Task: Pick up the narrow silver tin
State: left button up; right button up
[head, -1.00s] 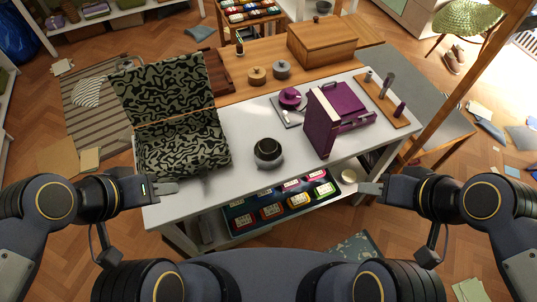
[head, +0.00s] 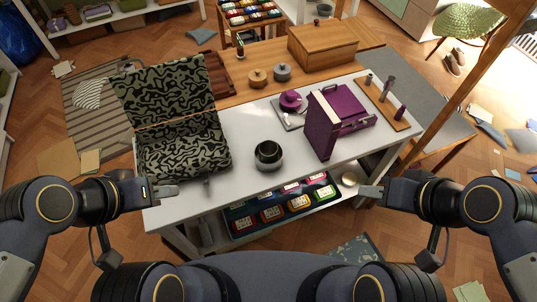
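A slim, tall grey-silver cylinder (head: 387,87) stands on a wooden board at the right end of the white table; it best fits the narrow silver tin, but its details are too small to be sure. A wider dark round container (head: 268,153) with a silvery lower part sits at the table's middle front. My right gripper (head: 371,191) is in front of the table's right side, well short of the slim cylinder. Both look empty. The finger gaps are hard to make out.
An open patterned case (head: 185,145) stands at the table's left. A purple round item (head: 290,101) lies behind. The middle of the white table (head: 235,120) is mostly clear.

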aim_at(267, 149)
jog(key=l+u, duration=0.25)
jog(key=k+l+u, duration=0.25)
jog(key=l, duration=0.15)
jog(key=l+u, duration=0.25)
jog(key=l, duration=0.1)
